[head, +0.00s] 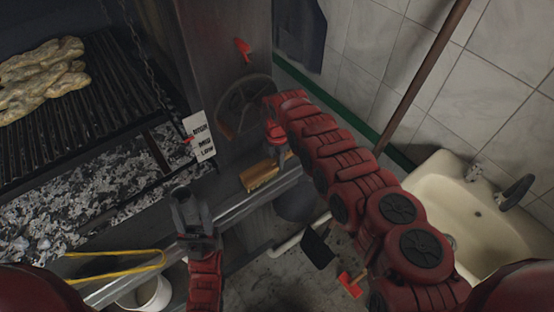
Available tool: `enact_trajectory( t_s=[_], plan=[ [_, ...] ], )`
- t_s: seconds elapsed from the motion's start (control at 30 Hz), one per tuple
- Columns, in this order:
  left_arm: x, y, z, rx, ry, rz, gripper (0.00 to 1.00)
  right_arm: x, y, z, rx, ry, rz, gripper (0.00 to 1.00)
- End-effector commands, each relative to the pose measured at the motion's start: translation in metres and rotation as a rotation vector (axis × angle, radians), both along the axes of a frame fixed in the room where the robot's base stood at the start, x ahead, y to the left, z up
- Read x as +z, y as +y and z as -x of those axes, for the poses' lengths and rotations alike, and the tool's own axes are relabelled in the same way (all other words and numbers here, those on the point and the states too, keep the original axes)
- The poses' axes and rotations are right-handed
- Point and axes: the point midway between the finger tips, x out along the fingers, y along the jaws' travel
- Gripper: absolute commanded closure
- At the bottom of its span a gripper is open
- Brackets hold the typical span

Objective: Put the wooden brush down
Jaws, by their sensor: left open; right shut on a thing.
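The wooden brush (261,178) is a light brown block at the metal ledge in front of the grill's right end, near the middle of the head view. My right gripper (276,153) comes down from above and is shut on the brush at its right end; its fingertips are mostly hidden by the wrist. I cannot tell whether the brush touches the ledge (228,205). My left gripper (186,200) is open and empty, over the ledge to the left of the brush.
Meat (42,65) lies on the grill grate (75,112), with ash and coals (60,205) below. A handwheel (243,106) and a level sign (199,137) are behind. A yellow looped object (115,270) is front left, above a white bucket (150,294). A sink (462,200) stands right.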

Motion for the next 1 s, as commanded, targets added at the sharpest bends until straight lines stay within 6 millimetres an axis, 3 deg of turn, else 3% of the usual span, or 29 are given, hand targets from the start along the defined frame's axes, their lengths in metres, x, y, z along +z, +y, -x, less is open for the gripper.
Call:
enact_trajectory(
  t_s=[0.3, 0.33, 0.5, 0.77, 1.0],
  plan=[
    [-0.006, 0.0, 0.0, 0.0, 0.0, 0.0, 0.5, -0.005, 0.001, 0.0, 0.001, 0.001, -0.001, 1.0],
    [-0.005, 0.0, 0.0, 0.0, 0.0, 0.0, 0.5, -0.004, 0.001, 0.0, 0.001, 0.001, -0.001, 0.64],
    [-0.004, 0.0, 0.0, 0.0, 0.0, 0.0, 0.5, -0.003, 0.001, 0.001, 0.001, 0.001, 0.0, 0.38],
    [-0.003, 0.0, 0.0, 0.0, 0.0, 0.0, 0.5, -0.003, 0.001, 0.001, 0.001, 0.001, 0.0, 0.38],
    [0.0, 0.0, 0.0, 0.0, 0.0, 0.0, 0.5, 0.018, 0.0, 0.0, 0.0, 0.003, -0.003, 0.38]
  ],
)
